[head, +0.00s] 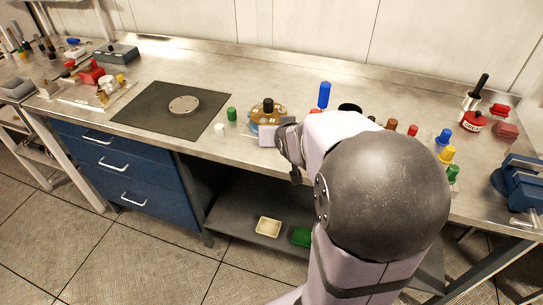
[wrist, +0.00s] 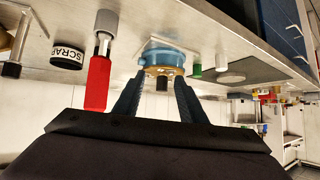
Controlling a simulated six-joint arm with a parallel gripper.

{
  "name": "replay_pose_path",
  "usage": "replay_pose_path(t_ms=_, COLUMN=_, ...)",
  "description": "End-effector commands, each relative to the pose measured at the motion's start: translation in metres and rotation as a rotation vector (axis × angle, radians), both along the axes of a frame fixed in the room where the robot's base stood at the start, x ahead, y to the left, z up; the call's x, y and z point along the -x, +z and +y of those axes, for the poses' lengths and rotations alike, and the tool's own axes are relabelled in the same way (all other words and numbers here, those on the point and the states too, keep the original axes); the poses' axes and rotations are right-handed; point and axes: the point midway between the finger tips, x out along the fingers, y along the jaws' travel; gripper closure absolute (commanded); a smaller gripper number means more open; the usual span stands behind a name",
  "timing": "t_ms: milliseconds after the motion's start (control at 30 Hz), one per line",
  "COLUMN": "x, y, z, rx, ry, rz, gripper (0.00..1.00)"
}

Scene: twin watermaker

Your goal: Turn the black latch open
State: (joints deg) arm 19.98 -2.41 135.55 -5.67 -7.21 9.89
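A round brass and blue device stands on the bench, and its brass body (head: 261,118) shows partly behind my gripper in the head view. A black piece (head: 267,103) sits on its top; I take it for the black latch. In the wrist view, the blue part (wrist: 166,57) and the black latch (wrist: 162,83) lie ahead, between the fingers. My gripper (wrist: 160,80) is open, with a gap between its fingertips, close to the device. Whether a finger touches the latch cannot be told.
A blue cylinder (head: 324,95) and a green cylinder (head: 231,114) stand near the device. A red-handled tool (wrist: 97,82) and a black SCRAP cup (wrist: 67,52) are left in the wrist view. A dark mat (head: 150,105) bears a metal disc (head: 184,105).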

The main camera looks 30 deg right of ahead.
Motion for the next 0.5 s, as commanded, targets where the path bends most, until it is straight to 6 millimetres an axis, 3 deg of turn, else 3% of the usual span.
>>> replay_pose_path(t_ms=200, x=0.015, y=-0.024, z=0.022, rx=-0.021, ry=0.038, rz=0.101, gripper=0.62)
replay_pose_path(t_ms=500, x=0.03, y=-0.043, z=0.039, rx=-0.038, ry=0.069, rz=0.186, gripper=0.62)
